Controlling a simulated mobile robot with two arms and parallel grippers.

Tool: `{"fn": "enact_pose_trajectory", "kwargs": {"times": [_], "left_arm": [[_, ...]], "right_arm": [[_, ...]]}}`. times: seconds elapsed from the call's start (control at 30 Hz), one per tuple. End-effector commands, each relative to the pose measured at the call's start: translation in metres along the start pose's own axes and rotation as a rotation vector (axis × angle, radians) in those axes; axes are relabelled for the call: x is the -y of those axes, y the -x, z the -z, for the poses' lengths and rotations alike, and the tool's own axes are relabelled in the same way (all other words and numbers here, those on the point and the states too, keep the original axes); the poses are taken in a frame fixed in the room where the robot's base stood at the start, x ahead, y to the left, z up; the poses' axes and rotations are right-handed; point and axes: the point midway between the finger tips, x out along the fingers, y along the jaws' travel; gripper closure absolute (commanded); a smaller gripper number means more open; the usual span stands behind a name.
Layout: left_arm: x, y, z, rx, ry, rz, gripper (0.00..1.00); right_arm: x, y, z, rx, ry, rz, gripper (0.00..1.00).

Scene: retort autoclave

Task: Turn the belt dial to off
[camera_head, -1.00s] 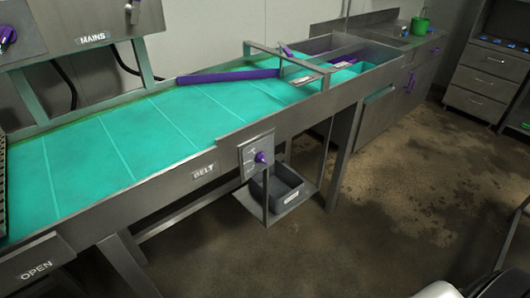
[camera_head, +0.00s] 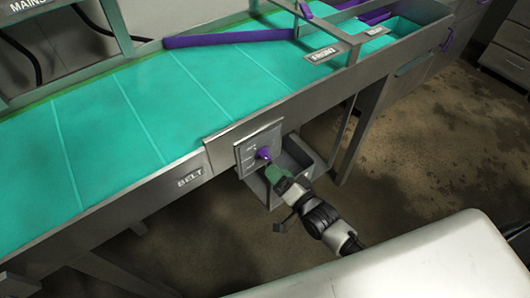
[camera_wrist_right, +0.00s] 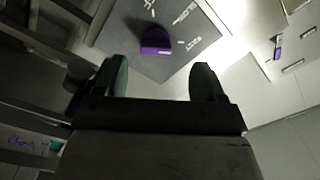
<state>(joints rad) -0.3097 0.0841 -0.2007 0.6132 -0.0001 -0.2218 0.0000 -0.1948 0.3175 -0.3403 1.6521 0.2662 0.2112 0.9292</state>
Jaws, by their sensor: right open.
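The belt dial (camera_head: 265,153) is a small purple knob on a grey plate (camera_head: 245,156) on the front side of the conveyor, right of the BELT label (camera_head: 190,177). My right gripper (camera_head: 275,172) is just in front of the dial in the head view. In the right wrist view the purple dial (camera_wrist_right: 156,42) shows ahead of the open fingers of the right gripper (camera_wrist_right: 158,80), apart from them. My left gripper is not in view.
The teal conveyor belt (camera_head: 110,125) runs above the dial plate. A purple bar (camera_head: 228,38) lies across the belt. Open floor (camera_head: 400,165) is at the right.

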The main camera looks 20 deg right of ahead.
Motion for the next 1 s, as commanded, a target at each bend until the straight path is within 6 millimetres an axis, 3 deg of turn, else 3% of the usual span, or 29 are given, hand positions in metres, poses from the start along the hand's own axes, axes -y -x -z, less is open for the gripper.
{"fn": "enact_pose_trajectory", "kwargs": {"times": [0.17,0.33,0.47,0.77,1.0], "left_arm": [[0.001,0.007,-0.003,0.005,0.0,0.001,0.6],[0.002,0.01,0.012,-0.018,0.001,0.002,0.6],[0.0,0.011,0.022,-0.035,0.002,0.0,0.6],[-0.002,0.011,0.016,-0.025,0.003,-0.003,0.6],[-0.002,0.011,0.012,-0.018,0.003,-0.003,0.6]], "right_arm": [[0.002,-0.037,0.002,-0.002,0.002,0.001,0.3],[0.0,-0.06,0.001,-0.001,0.003,-0.001,0.3],[0.0,-0.068,0.001,0.0,0.003,-0.001,0.3],[-0.001,-0.07,0.0,0.0,0.003,-0.002,0.3],[-0.001,-0.07,0.0,0.0,0.003,-0.002,0.65]]}}
